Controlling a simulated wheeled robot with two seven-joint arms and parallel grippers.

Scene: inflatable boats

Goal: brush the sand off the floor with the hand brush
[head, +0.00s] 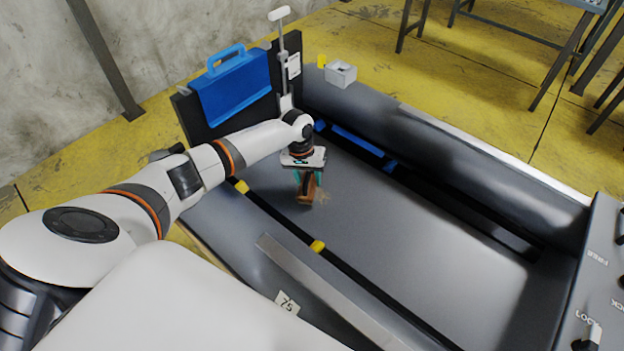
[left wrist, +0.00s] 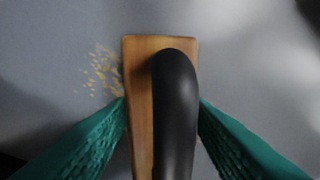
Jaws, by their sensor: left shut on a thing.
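My left gripper (head: 308,179) reaches down into the grey inflatable boat and is shut on the hand brush (head: 307,190). In the left wrist view the brush (left wrist: 138,100) has a wooden block and a black handle, with the gripper's green fingers (left wrist: 162,118) on both sides. The sand (left wrist: 103,72) is a patch of tan grains on the grey floor, just left of the block in that view. In the head view the sand (head: 323,196) is a faint patch right beside the brush. The bristles are hidden under the block. My right gripper is not in view.
The boat's grey floor (head: 420,255) is clear to the right, edged by dark gaps with yellow and blue pieces.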

